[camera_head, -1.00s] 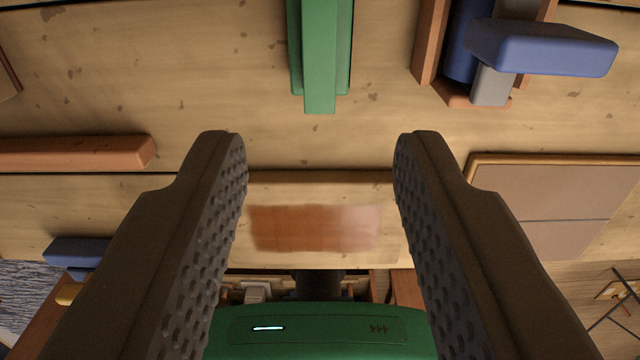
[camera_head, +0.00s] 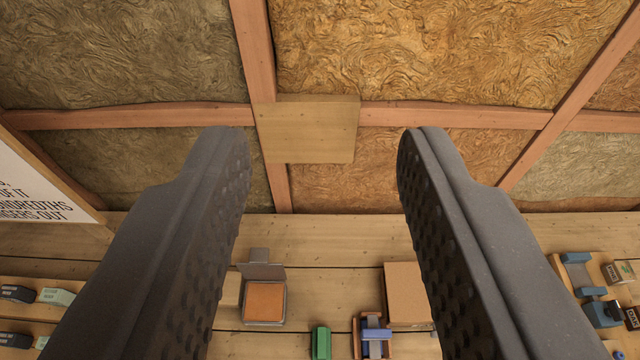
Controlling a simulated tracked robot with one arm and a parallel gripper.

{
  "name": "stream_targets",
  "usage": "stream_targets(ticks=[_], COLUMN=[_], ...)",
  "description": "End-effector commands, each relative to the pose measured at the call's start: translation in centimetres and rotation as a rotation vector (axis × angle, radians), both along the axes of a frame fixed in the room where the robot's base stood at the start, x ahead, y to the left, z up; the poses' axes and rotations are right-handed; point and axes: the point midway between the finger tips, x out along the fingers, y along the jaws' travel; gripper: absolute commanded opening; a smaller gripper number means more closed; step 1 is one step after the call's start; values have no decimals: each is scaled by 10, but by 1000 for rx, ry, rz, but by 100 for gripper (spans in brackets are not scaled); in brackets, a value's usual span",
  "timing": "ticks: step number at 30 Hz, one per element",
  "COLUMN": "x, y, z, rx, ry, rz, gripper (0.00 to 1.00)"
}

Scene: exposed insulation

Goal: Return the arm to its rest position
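My gripper (camera_head: 324,150) is open, with its two dark, studded fingers wide apart. Nothing is between the fingertips. Beyond them is a wooden plate (camera_head: 308,128) fixed where reddish wooden beams cross. The fingers appear well apart from any surface. The rest of my arm is not in view.
Swirled brown insulation (camera_head: 450,50) fills the bays between the beams. A sign (camera_head: 40,180) with black lettering is at left. Along the bottom are an orange-topped box (camera_head: 264,302), a green object (camera_head: 321,342), a blue object (camera_head: 375,335), a tan panel (camera_head: 407,292) and several small items at both sides.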

Motion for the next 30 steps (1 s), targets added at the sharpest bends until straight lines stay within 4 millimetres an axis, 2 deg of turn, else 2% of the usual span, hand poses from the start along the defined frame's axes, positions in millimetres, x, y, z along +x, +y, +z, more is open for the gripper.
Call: stream_targets(ticks=[1, 4, 13, 17, 24, 30], x=[-7, -12, -12, -12, -12, -12], y=[0, 0, 0, 0, 0, 0], z=[10, 19, 18, 7, -27, -27], rx=[1, 3, 2, 2, 2, 2], ry=[-26, -48, -49, -48, -47, -48], rz=[2, 2, 2, 2, 2, 2], gripper=[38, 38, 38, 38, 38, 38])
